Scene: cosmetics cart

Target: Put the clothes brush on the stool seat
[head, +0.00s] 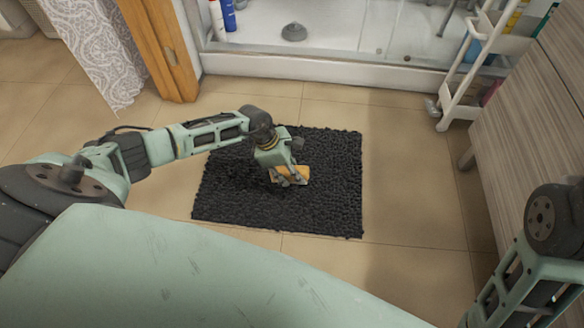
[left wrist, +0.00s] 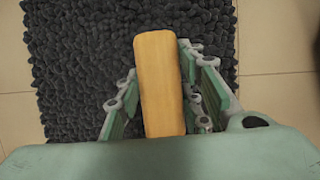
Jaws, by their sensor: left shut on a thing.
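The clothes brush (head: 301,172) shows as a light wooden block over the dark mat in the head view. In the left wrist view the brush (left wrist: 160,80) points away from me, its wooden face up, between the two fingers. My left gripper (head: 288,180) is shut on the brush, reaching down from above. Bristles are hidden. I cannot tell whether the brush touches the mat or is just above it. My right arm shows at the lower right of the head view, but its gripper is out of the picture. I see no stool seat in either view.
A black shaggy mat (head: 335,205) lies on beige tiles. A shower tray (head: 330,74) with bottles runs along the back. A white cart (head: 465,85) and a wood-grain cabinet (head: 530,115) stand at the right. A wooden post (head: 162,45) and patterned curtain (head: 95,45) are back left.

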